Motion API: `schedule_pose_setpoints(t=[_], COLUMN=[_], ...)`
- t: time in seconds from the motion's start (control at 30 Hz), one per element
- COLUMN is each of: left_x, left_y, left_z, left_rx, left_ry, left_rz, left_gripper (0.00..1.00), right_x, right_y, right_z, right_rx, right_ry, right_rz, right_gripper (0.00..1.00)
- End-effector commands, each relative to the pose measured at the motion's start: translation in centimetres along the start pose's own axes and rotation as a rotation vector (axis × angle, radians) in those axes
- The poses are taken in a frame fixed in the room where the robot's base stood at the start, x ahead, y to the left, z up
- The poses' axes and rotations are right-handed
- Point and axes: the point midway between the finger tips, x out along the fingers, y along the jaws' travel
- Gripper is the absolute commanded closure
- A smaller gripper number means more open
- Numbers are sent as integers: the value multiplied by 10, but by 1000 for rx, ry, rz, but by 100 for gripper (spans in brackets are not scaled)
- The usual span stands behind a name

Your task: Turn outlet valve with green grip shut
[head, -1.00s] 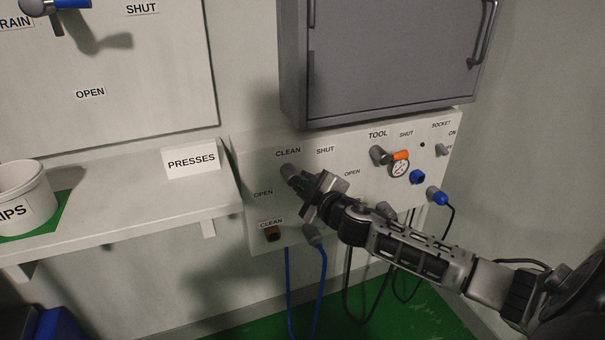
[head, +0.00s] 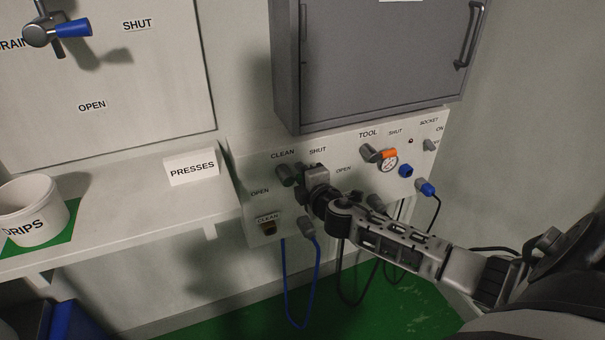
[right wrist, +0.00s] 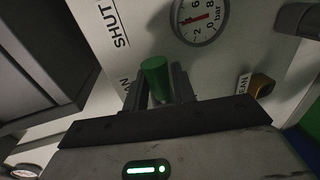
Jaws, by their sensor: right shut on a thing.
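The outlet valve (head: 286,175) sits on the white panel under the CLEAN label, with an OPEN label to its lower left and a SHUT label to its upper right. Its green grip (right wrist: 155,75) shows in the right wrist view, between my fingers. My right gripper (head: 308,176) is shut on the green grip, just right of the valve's hub; it also shows in the right wrist view (right wrist: 160,92). In the head view the gripper hides the grip and much of the lever. My left gripper is not in view.
A grey cabinet (head: 375,60) hangs close above the panel. To the right are the TOOL valve with an orange grip (head: 389,154) and its gauge. Hoses hang below.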

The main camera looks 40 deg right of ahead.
Motion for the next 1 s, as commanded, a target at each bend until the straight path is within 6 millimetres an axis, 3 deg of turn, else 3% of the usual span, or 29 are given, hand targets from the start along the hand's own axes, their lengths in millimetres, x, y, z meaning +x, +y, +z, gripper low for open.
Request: schedule_pose_setpoints(t=[0.47, 0.5, 0.57, 0.87, 1.0], left_x=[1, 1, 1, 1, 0], left_y=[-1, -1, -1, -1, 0], left_z=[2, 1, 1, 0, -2], left_rx=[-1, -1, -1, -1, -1], left_ry=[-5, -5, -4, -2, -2], left_rz=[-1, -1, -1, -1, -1], left_gripper=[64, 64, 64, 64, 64], right_x=[0, 0, 0, -1, -13], right_y=[1, 1, 1, 1, 0], right_z=[0, 0, 0, 0, 0], right_rx=[-16, -16, -15, -13, -13], right_ry=[-4, -4, -3, -2, 0], right_rz=[1, 1, 1, 0, -2], right_gripper=[97, 68, 52, 52, 52])
